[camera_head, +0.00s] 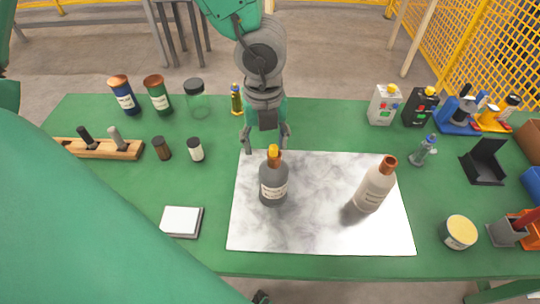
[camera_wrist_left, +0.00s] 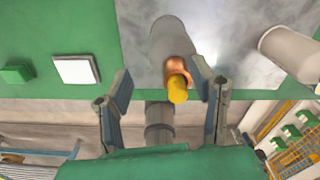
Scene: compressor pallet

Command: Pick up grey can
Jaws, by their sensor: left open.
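A dark grey can (camera_head: 273,190) with a pale label, a copper neck and a yellow cap stands on a white marbled sheet (camera_head: 325,235). It also shows in the left wrist view (camera_wrist_left: 172,40), its yellow cap facing the camera. My left gripper (camera_head: 266,148) is open, its fingers pointing down at the can's far side in the head view. In the left wrist view the gripper (camera_wrist_left: 162,82) has its fingers apart on either side of the cap and neck, with no clear contact. My right gripper is not in view.
A paler bottle (camera_head: 373,187) with a copper cap stands right of the can on the sheet. Several jars stand at the back left of the green table (camera_head: 330,125). A white square block (camera_head: 181,221) lies at left. Boxes and a yellow-topped tin (camera_head: 459,232) are at right.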

